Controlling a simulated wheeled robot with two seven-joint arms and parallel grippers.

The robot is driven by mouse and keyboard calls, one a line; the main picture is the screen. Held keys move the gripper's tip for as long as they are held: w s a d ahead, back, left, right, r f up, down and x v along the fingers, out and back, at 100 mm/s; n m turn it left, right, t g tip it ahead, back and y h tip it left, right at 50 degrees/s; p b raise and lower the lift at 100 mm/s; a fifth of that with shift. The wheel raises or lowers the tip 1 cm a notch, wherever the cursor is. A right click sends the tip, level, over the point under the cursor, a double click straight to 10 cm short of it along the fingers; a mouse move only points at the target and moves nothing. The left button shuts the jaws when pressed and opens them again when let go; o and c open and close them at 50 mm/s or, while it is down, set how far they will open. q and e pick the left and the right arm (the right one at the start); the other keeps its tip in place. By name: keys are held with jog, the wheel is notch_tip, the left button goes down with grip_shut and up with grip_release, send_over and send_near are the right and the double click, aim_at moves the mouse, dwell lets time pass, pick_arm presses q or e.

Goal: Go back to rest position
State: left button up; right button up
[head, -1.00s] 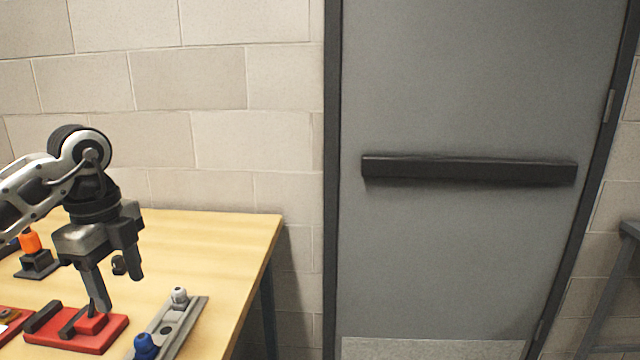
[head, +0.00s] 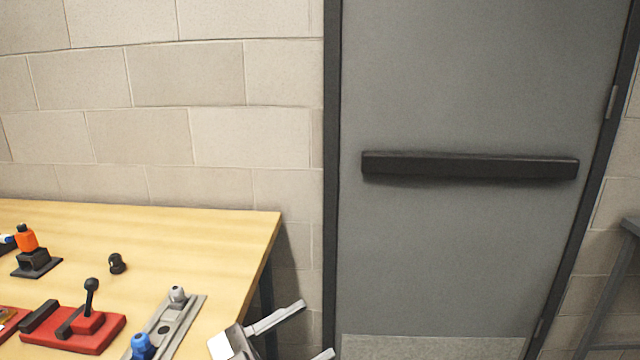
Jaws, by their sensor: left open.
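My left gripper (head: 311,328) shows at the bottom centre of the head view, low beside the table's right edge. Its two light fingers point right and are spread apart, with nothing between them. It is clear of the things on the table. Most of the left arm is out of the picture. My right gripper is not in view.
A wooden table (head: 190,235) stands at left. On it are a red base with a black lever (head: 90,300), a grey rail (head: 172,325) with a blue knob (head: 143,345), an orange-topped part (head: 27,240) and a small black knob (head: 117,263). A grey door (head: 460,90) with a black bar (head: 470,168) is at right.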

pick_arm(q)
jog(key=a+f+n+t+y, duration=0.6)
jog(key=f+n+t+y, duration=0.25)
jog(key=n+y, duration=0.2)
jog(key=s+a+f+n+g+y, duration=0.2)
jog(key=s+a+f+g+y, duration=0.1)
jog(key=s+f, duration=0.3)
jog(key=s+a+f+n+g+y, duration=0.2)
jog(key=s+f, duration=0.4)
jog(key=f, duration=0.5)
jog(key=shift+s+a+f+n+g+y, duration=0.35)
jog(key=shift+n+g+y, duration=0.4)
jog(key=shift+g, duration=0.5)
jog(key=shift+r, duration=0.1)
